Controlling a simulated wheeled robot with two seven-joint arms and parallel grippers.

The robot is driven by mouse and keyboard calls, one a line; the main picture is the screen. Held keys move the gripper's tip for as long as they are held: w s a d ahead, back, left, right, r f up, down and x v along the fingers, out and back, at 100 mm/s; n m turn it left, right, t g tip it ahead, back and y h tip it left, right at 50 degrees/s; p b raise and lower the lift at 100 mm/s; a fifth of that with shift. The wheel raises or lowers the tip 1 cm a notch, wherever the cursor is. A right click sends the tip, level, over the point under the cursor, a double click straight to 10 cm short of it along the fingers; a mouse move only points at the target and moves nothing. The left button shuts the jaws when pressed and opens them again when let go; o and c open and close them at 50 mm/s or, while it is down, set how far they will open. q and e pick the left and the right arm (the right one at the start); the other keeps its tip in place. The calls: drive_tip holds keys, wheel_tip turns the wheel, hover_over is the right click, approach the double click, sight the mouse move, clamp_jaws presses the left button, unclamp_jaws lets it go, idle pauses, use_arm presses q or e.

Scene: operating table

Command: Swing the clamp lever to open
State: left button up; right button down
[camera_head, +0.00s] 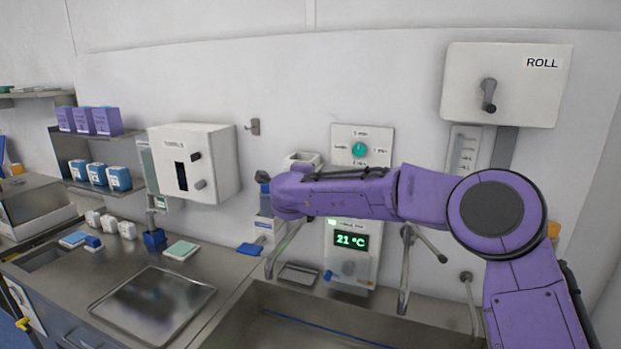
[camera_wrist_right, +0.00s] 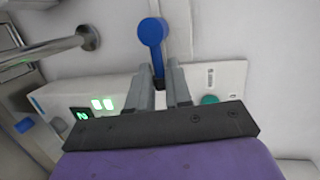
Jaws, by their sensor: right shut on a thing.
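A blue lever (camera_wrist_right: 151,38) with a round end shows at the top of the right wrist view, against the pale wall fitting. Its narrow lower end runs between the two grey fingers of my right gripper (camera_wrist_right: 160,78), which is shut on it. In the head view my purple right arm reaches in from the right. Its gripper end (camera_head: 264,180) is at the wall right of the white box, and the arm hides most of the lever there. My left gripper is not in view.
A display panel (camera_head: 350,243) reading 21 °C and a dial panel (camera_head: 361,147) are on the wall near my arm. Metal pipes (camera_head: 405,268) stand above the sink (camera_head: 280,320). A white box (camera_head: 213,150) and a metal tray (camera_head: 150,305) are to the left.

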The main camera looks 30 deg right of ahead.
drive_tip(key=shift+a+r, duration=0.1)
drive_tip(key=shift+a, duration=0.15)
drive_tip(key=c, duration=1.2)
unclamp_jaws()
drive_tip(key=shift+o, duration=0.6)
drive_tip(key=shift+a+r, duration=0.15)
drive_tip(key=shift+a, duration=0.3)
use_arm(q)
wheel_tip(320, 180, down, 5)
drive_tip(key=b, duration=0.4)
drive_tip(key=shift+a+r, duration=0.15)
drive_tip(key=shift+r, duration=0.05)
use_arm(e)
drive_tip(key=v, duration=1)
drive_tip(key=shift+s, duration=0.25)
drive_tip(key=shift+a+r, duration=0.1)
drive_tip(key=shift+a, duration=0.05)
